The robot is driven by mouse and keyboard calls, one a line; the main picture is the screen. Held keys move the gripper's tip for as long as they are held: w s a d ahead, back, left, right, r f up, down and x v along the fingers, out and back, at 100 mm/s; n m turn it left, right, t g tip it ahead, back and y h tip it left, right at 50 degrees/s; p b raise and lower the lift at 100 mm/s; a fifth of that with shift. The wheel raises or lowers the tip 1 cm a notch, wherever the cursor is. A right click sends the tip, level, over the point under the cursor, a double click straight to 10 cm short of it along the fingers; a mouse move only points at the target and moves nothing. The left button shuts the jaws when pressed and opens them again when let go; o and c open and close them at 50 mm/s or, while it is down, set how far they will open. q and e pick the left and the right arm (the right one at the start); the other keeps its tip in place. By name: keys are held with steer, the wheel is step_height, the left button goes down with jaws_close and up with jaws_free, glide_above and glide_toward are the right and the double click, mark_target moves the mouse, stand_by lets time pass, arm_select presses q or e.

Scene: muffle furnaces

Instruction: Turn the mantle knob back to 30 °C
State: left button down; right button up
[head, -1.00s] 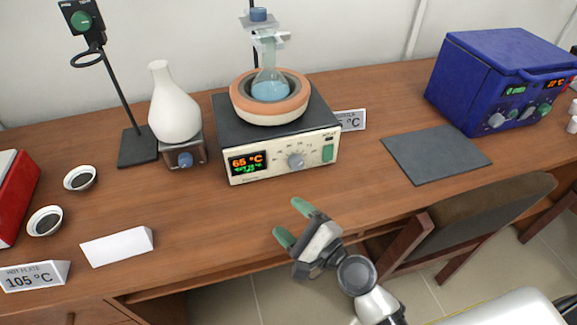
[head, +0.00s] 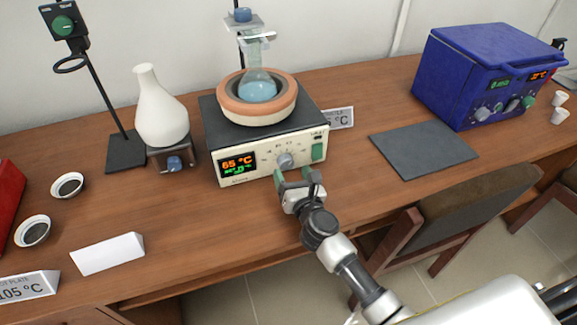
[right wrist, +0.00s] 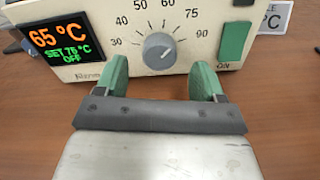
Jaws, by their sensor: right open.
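The heating mantle (head: 233,163) stands on the bench with a round flask of blue liquid (head: 258,88) in its orange-rimmed bowl. Its grey knob (head: 285,160) is on the front panel; it also shows in the right wrist view (right wrist: 159,47), with a dial from 30 to 90 around it. The display (right wrist: 58,36) reads 65 °C, with smaller green text that looks like a set value and OFF. My right gripper (head: 294,174) is open just in front of the knob. In the right wrist view its green fingertips (right wrist: 160,80) are apart, below and to either side of the knob. My left gripper is not in view.
A green switch (right wrist: 235,41) marked ON is right of the dial. A white vase-shaped vessel (head: 161,110) stands left of the mantle. A dark mat (head: 423,150) and a blue furnace (head: 487,75) are to the right. The bench front is mostly clear.

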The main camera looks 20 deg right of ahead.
mark_target(287, 165)
steer(key=shift+w, duration=1.6)
steer(key=c, duration=0.9)
